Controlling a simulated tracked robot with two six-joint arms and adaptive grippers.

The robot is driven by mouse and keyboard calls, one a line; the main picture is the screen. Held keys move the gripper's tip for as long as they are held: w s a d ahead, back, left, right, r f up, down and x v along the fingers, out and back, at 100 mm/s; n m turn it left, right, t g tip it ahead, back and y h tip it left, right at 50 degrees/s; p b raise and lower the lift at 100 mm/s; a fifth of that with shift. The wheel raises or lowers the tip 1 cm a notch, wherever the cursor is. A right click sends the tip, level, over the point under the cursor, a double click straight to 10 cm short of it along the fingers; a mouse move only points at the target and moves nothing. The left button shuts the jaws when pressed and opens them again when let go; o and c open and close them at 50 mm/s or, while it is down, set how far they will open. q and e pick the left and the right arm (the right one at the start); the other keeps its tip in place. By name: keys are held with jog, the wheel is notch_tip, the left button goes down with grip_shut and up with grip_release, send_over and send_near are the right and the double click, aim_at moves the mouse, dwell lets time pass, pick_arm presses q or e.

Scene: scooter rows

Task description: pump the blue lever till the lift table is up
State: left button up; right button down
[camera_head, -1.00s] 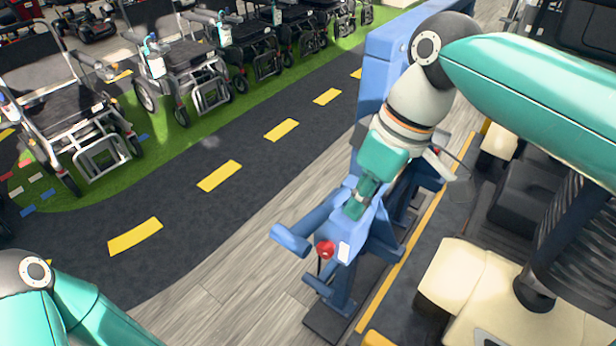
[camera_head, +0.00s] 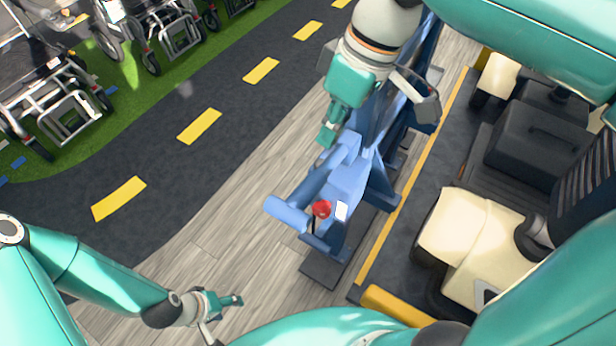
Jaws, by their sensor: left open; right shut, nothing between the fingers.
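A blue lift frame (camera_head: 347,185) stands on the grey plank floor in the head view. A blue bar with a thick round end (camera_head: 288,213), which looks like the lever, sticks out on its left near a red knob (camera_head: 321,209). My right gripper (camera_head: 328,134) is shut and empty, over the upper left side of the frame; whether it touches is unclear. My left gripper (camera_head: 224,315) is open and empty, low in the picture, left of and below the bar, apart from it. My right arm hides part of the frame; I cannot make out the table top.
A cream and black vehicle (camera_head: 450,235) stands close on the right, beyond a yellow floor line (camera_head: 408,200). Wheelchairs (camera_head: 50,95) stand on green turf at upper left. A dark road strip (camera_head: 150,155) and plank floor are clear on the left.

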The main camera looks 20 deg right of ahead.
aim_at(303, 191)
pick_arm(q)
jog(key=shift+f+b, duration=0.65)
jog(key=shift+f, duration=0.05)
pick_arm(e)
jog(key=x, duration=1.2)
jog(key=shift+s+a+f, duration=0.1)
jog(key=shift+s+f, duration=0.05)
jog(key=shift+f, duration=0.1)
